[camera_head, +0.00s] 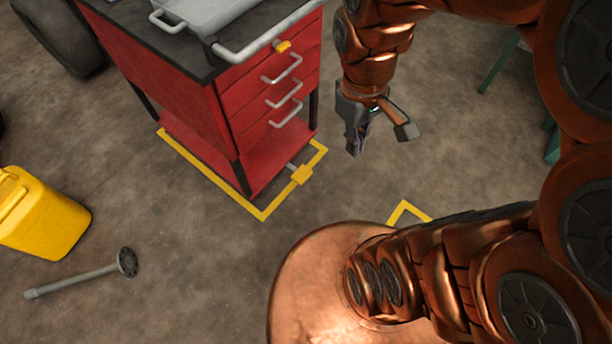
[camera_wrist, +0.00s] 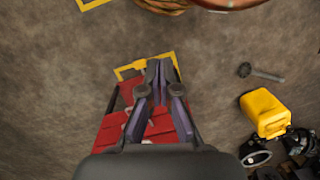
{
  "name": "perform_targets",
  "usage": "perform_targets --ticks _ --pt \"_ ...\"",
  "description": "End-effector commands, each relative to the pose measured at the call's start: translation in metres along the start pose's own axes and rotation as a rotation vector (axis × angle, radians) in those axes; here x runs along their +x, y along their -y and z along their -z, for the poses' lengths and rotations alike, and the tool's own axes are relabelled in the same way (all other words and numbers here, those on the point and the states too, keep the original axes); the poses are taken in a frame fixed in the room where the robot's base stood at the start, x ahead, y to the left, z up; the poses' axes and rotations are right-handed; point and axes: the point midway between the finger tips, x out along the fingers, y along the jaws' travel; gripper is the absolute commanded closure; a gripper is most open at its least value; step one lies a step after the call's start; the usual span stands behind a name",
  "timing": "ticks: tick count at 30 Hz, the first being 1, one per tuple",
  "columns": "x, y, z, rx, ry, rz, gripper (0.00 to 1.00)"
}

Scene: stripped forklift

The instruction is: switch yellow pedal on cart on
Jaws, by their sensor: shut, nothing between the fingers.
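The red tool cart (camera_head: 196,108) stands at the upper left of the head view, with a dark top and several drawers with grey handles. Its yellow pedal (camera_head: 301,175) sits low at the cart's front edge, on a short grey stem. My gripper (camera_head: 354,152) is in the air to the right of the cart's front, apart from it, above and to the right of the pedal in the picture.
A yellow jerrycan (camera_head: 42,215) and a grey metal rod with a flange (camera_head: 80,279) lie on the floor at the left. A small yellow catch (camera_head: 283,46) is on the cart's upper front. Yellow floor tape (camera_head: 225,185) borders the cart. The floor before the pedal is clear.

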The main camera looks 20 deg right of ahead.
Motion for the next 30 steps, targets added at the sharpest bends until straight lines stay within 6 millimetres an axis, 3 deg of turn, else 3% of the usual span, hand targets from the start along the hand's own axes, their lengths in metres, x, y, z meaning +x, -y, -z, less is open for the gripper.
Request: perform_targets --ticks 1,8,17,30 --pt "0.022 -0.006 0.017 -0.056 -0.001 0.001 1.0" --pt "0.076 -0.029 0.083 -0.325 -0.023 -0.004 1.0" --pt "0.162 -0.059 0.168 -0.665 -0.048 -0.018 1.0" --pt "0.315 -0.102 0.279 -1.152 -0.072 -0.058 1.0"
